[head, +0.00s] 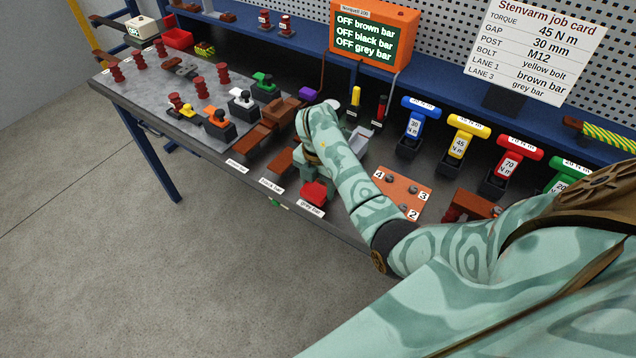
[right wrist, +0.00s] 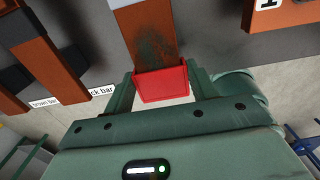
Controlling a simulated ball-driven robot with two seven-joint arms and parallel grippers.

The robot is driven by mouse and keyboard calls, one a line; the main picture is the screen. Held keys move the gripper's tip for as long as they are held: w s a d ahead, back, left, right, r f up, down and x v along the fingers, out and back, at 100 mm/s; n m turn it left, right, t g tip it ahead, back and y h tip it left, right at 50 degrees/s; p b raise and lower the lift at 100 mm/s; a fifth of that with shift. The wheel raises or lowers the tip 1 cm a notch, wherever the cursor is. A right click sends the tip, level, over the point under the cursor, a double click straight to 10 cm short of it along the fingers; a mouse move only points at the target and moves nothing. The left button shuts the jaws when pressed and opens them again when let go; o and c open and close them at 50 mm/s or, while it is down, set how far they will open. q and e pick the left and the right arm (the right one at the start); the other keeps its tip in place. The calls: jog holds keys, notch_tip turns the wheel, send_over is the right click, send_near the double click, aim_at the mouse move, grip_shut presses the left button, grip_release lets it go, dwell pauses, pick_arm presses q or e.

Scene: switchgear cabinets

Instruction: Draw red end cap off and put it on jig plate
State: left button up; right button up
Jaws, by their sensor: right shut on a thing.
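The red end cap (right wrist: 162,85) sits between the two fingers of my right gripper (right wrist: 162,92) in the right wrist view. The gripper is shut on it. A copper-brown bar (right wrist: 147,38) runs up to the cap and meets its rim; how far it reaches inside is hidden. In the head view the red cap (head: 314,191) shows below my right gripper (head: 316,176), by the grey bar label at the bench's front edge. A grey plate (head: 150,95) with several red posts, which looks like the jig plate, lies at the left of the bench. My left gripper is out of view.
Other bars lie left of the gripper, one (head: 258,140) by the labels. A brown plate with numbered bolts (head: 405,188) is right of my forearm. Several coloured torque tools, one blue (head: 420,115), stand along the back. An orange display (head: 366,36) reads OFF for three bars.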

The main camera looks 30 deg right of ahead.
aim_at(311, 195)
jog(key=shift+s+a+p, duration=0.3)
jog(key=shift+a, duration=0.35)
dwell(0.4)
jog(key=shift+s+a, duration=0.3)
jog(key=shift+a, duration=0.45)
jog(key=shift+s+a+p, duration=0.2)
jog(key=shift+a+p, duration=0.1)
jog(key=shift+a, duration=0.2)
jog(key=shift+s+a+p, duration=0.2)
jog(key=shift+a+p, duration=0.05)
jog(key=shift+a, duration=0.25)
